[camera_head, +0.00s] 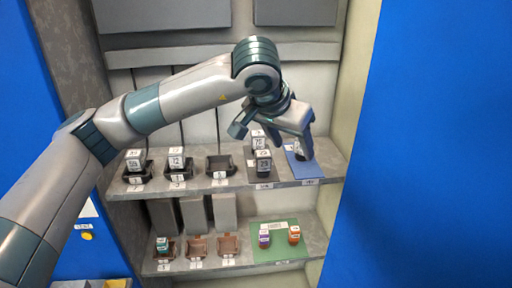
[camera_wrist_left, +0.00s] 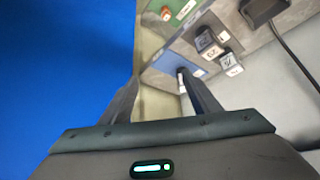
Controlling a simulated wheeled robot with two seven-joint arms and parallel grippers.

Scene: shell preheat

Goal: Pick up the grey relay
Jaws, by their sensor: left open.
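Several small grey block-shaped relays with white labels are on the upper shelf. Two stand on a dark grey mat: a front relay (camera_head: 263,162), and a back one (camera_head: 258,140) partly behind my gripper. They also seem to show in the wrist view as one block (camera_wrist_left: 207,41) and another (camera_wrist_left: 229,63). Two more sit in black sockets, a left one (camera_head: 134,160) and a middle one (camera_head: 176,158). I cannot tell which one the task means. My left gripper (camera_head: 272,140) is open and empty, above the shelf by the mats; its open fingers show in the wrist view (camera_wrist_left: 158,78).
An empty black socket (camera_head: 220,166) is left of the dark mat. A blue mat (camera_head: 306,169) lies right, with a dark item partly hidden by my finger. The lower shelf holds brown sockets (camera_head: 197,247) and a green mat (camera_head: 276,250). A blue panel (camera_head: 425,150) stands right.

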